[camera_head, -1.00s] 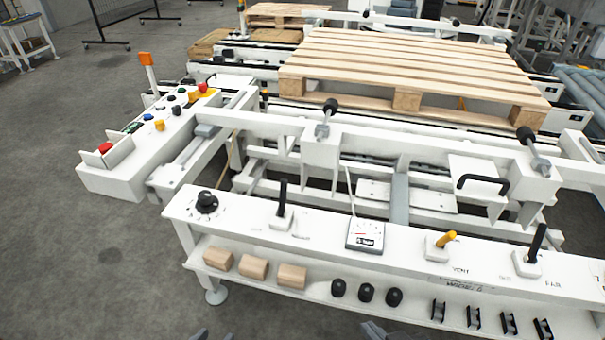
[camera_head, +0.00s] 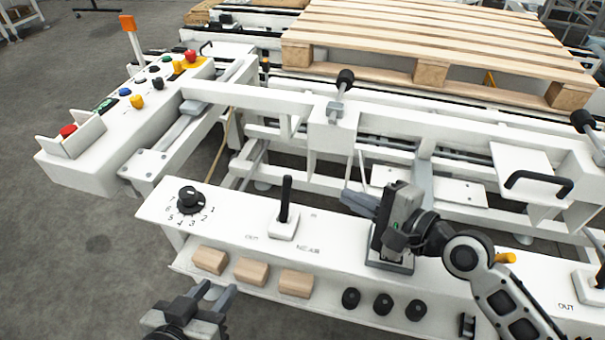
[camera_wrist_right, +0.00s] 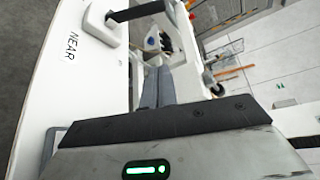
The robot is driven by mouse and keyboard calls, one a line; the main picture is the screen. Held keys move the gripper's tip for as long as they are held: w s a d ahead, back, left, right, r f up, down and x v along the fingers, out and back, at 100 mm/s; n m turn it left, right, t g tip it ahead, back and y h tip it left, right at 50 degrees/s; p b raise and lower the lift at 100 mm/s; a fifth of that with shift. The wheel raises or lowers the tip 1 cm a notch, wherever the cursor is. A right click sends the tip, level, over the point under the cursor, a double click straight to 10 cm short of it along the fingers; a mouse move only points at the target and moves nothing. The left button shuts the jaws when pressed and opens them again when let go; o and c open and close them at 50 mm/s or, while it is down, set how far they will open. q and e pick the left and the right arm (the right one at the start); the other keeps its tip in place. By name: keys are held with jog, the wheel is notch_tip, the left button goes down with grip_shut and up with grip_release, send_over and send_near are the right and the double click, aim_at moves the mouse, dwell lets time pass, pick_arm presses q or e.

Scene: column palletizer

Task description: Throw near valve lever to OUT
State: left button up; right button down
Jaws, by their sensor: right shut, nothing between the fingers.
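The near valve lever (camera_head: 286,200) is a black handle on a white base on the front panel. It stands about upright, with OUT printed to its left, what looks like IN to its right, and NEAR below. In the right wrist view the lever handle (camera_wrist_right: 140,11) is at the top, beyond the fingers and apart from them. My right gripper (camera_head: 352,202) is right of the lever, its fingers pointing left towards it, shut and empty. Its closed fingers also show in the right wrist view (camera_wrist_right: 157,88). My left gripper (camera_head: 214,292) is low in front of the panel, fingers apart, empty.
A black numbered dial (camera_head: 191,200) is left of the lever. Wooden blocks (camera_head: 250,271) and black knobs (camera_head: 383,304) lie on the shelf below. A white frame (camera_head: 270,102) stands behind the panel.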

aim_at(285, 200)
jog(key=shift+s+r, duration=0.1)
jog(key=shift+s, duration=0.1)
jog(key=w+a, duration=0.1)
jog(key=a, duration=0.1)
jog(key=w+a, duration=0.2)
jog(key=a, duration=0.1)
jog(key=w+a, duration=0.1)
jog(key=a, duration=0.2)
jog(key=shift+w+a+f, duration=0.1)
jog(key=shift+w+f, duration=0.2)
jog(key=shift+f, duration=0.1)
pick_arm(q)
jog(key=shift+s+p, duration=0.35)
jog(key=shift+s, duration=0.1)
pick_arm(e)
jog(key=shift+s+a+r, duration=0.15)
jog(key=shift+s+a, duration=0.05)
jog(key=shift+s, duration=0.2)
pick_arm(q)
jog(key=shift+f, duration=0.1)
